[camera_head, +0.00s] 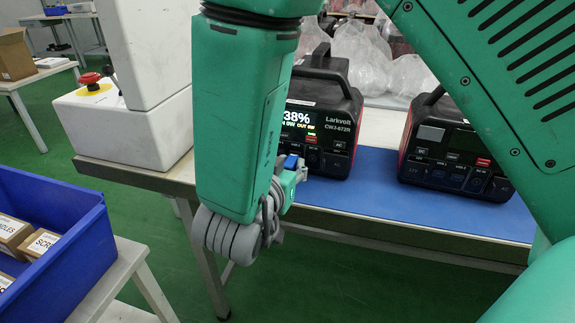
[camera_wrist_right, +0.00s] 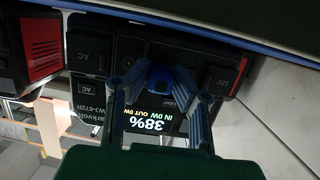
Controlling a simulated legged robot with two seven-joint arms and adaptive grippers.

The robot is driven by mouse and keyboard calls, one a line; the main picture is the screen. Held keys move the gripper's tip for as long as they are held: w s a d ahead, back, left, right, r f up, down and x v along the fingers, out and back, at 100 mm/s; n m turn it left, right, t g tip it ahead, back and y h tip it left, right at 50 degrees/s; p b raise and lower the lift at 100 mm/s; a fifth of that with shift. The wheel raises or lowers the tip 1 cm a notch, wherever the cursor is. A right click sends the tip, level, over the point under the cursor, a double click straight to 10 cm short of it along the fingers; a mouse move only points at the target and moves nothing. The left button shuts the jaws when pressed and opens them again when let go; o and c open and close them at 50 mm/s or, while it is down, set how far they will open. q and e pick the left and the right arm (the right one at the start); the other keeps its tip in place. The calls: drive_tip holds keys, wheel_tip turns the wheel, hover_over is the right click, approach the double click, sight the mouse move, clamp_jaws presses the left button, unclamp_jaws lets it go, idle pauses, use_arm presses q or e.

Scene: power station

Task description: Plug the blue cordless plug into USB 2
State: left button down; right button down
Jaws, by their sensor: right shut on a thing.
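The black power station (camera_head: 335,105), with a lit screen reading 38%, stands on the blue mat. Its front panel (camera_wrist_right: 110,50) appears upside down in the right wrist view. My right gripper (camera_head: 292,172) is at the lower front of this panel, partly hidden behind my arm. In the right wrist view my right gripper (camera_wrist_right: 161,78) is shut on the small blue plug (camera_wrist_right: 160,74), which faces the panel close up. A bit of blue (camera_head: 291,161) shows at the fingertips in the head view. I cannot make out the USB 2 label or whether the plug touches a socket. My left gripper is not in view.
A second black power station (camera_head: 455,150) stands to the right on the blue mat (camera_head: 420,205). A white box with a red emergency button (camera_head: 91,78) is at the left. A blue crate (camera_head: 60,235) holds cardboard boxes. Clear plastic bags (camera_head: 365,60) lie behind.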

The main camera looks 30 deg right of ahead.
sight(296, 112)
drive_tip(key=shift+w+d, duration=0.15)
drive_tip(key=shift+w, duration=0.05)
idle(0.6)
drive_tip(key=c, duration=1.3)
unclamp_jaws()
drive_tip(key=shift+c, duration=0.2)
wheel_tip(296, 112, up, 10)
drive_tip(key=shift+f, duration=0.1)
